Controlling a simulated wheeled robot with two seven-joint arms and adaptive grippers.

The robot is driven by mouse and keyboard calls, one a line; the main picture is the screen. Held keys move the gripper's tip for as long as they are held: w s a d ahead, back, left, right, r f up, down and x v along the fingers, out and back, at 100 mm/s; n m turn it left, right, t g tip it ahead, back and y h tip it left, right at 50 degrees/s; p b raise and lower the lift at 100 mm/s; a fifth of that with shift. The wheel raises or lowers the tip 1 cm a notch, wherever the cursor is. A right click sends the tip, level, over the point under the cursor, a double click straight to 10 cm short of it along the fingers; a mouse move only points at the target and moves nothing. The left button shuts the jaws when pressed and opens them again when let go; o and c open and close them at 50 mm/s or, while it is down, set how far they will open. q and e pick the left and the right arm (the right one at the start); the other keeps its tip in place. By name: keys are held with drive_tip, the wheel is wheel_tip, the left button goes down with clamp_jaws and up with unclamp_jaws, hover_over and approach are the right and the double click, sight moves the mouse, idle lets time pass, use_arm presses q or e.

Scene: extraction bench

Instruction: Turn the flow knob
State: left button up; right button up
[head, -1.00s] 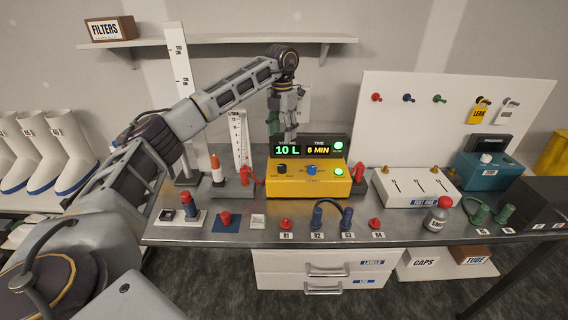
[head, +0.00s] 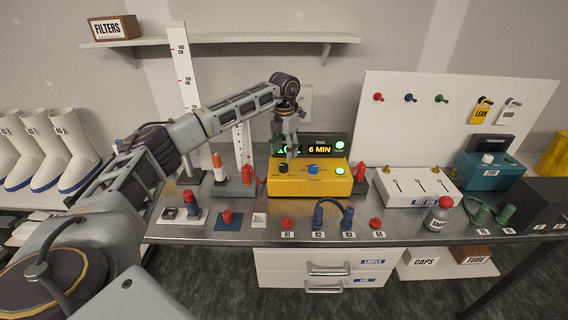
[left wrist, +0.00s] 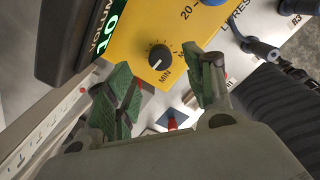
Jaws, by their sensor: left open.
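The yellow control box (head: 332,186) stands at the middle of the bench. On its top are a black knob (head: 283,168) at the left and a blue knob (head: 313,169) to its right. In the left wrist view, the black knob (left wrist: 159,57) has a white pointer line and MIN lettering beside it, and part of the blue knob (left wrist: 213,2) shows at the top edge. My left gripper (head: 291,151) is above the box, near the black knob. In the left wrist view its green-padded fingers (left wrist: 163,88) are spread apart and empty, short of the black knob. My right gripper is not shown.
The display unit (head: 325,148) stands behind the box, its left part hidden by my gripper. A red-and-white bottle (head: 217,166) and a red lever (head: 251,173) stand left of the box. A white panel box (head: 416,186) is to the right.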

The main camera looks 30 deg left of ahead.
sight(284, 165)
use_arm(q)
drive_tip(key=shift+f+p, duration=0.3)
drive_tip(key=shift+f, duration=2.8)
drive_tip(key=c, duration=1)
drive_tip(key=shift+m, duration=2.9)
drive_tip(key=shift+r, duration=0.1)
drive_tip(key=o, duration=1)
